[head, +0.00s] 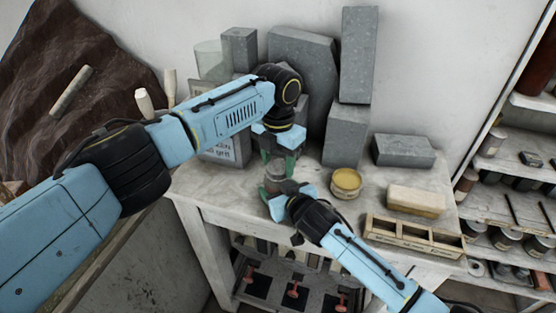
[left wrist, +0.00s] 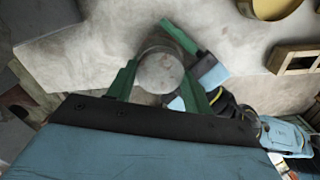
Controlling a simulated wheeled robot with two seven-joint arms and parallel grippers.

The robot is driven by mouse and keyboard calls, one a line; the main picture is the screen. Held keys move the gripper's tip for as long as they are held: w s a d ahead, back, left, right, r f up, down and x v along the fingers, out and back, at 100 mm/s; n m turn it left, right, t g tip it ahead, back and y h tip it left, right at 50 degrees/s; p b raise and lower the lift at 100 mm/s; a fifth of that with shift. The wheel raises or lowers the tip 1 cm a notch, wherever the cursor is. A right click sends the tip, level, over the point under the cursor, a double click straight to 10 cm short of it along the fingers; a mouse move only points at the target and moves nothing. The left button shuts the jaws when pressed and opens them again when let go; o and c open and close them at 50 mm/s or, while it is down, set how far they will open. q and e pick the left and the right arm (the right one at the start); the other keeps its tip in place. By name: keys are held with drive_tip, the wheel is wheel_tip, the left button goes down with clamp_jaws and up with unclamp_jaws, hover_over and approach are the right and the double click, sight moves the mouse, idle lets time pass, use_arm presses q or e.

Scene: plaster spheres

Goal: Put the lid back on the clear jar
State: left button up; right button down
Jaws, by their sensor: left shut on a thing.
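The clear jar (head: 275,182) stands on the pale worktable, mostly hidden between my two grippers. My left gripper (head: 279,160) comes down over it from above, its green fingers shut on the round grey lid. In the left wrist view the lid (left wrist: 160,71) sits between those fingers, seen from above and over the jar's mouth. Whether it touches the rim cannot be told. My right gripper (head: 277,192) comes in low from the right, with its fingers around the jar's sides. One of its green fingers shows beside the jar in the left wrist view, while the other is mostly hidden.
A yellow-topped round tin (head: 346,182) stands just right of the jar. A pale block (head: 416,201) and a wooden compartment tray (head: 413,239) lie further right. Grey stone blocks (head: 345,134) crowd the back. The table's front edge is close to the jar.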

use_arm(q)
drive_tip(key=o, duration=0.9)
drive_tip(key=shift+r, duration=2.3)
drive_tip(key=shift+c, duration=0.2)
